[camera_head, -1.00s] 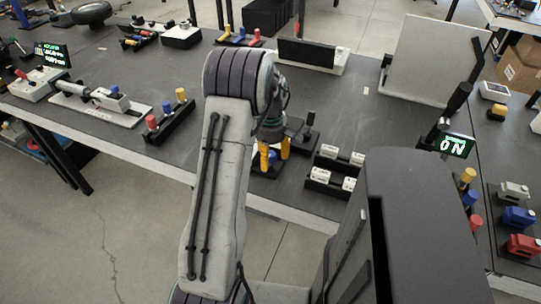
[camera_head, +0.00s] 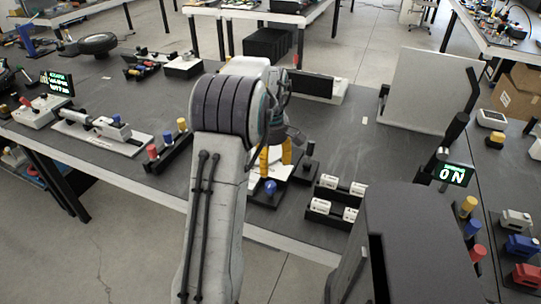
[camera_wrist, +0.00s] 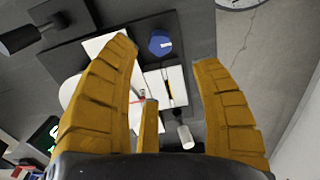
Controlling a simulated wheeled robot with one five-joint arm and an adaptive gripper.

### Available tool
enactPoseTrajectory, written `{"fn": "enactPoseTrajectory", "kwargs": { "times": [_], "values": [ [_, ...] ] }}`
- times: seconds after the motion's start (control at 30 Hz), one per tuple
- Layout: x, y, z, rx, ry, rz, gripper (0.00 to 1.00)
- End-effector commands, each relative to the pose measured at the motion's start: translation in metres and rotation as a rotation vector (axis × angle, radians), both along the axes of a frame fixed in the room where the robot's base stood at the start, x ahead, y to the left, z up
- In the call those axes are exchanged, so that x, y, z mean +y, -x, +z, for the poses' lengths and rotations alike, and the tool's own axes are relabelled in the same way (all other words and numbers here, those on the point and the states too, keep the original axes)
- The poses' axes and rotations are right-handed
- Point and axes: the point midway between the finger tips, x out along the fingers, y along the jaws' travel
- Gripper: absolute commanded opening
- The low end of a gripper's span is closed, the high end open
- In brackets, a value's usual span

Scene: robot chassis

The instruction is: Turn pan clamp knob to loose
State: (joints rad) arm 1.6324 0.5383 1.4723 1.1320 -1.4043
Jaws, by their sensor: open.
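A white device on a dark base (camera_head: 262,200) stands near the table's front edge. A round blue knob (camera_head: 270,187) sits on it and shows as a blue cap in the wrist view (camera_wrist: 160,43). The frames do not label it as the pan clamp knob. My gripper (camera_head: 276,160) is open and empty above the device, and its yellow fingers are spread in the wrist view (camera_wrist: 165,52). The blue knob appears beyond and between the fingertips, apart from them. A small white cylinder (camera_wrist: 185,137) also shows there. The fingers hide part of the device.
A black upright handle (camera_head: 309,149) stands just right of the device. White blocks in a black rack (camera_head: 333,205) are further right. A rack with red, blue and yellow knobs (camera_head: 168,150) is left. A lit ON display (camera_head: 453,174) stands at right.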

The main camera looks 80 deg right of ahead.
Motion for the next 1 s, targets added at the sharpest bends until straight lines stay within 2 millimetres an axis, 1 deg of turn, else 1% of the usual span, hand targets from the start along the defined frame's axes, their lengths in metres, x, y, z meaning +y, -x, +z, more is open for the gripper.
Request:
{"fn": "enactPoseTrajectory", "kwargs": {
  "times": [0.1, 0.3, 1.0],
  "values": [
    [0.0, 0.0, 0.012, 0.0, 0.001, 0.0, 0.59],
    [0.0, 0.0, 0.021, 0.0, -0.001, 0.0, 0.59],
    [0.0, 0.0, 0.021, 0.0, -0.001, 0.0, 0.59]
  ]
}}
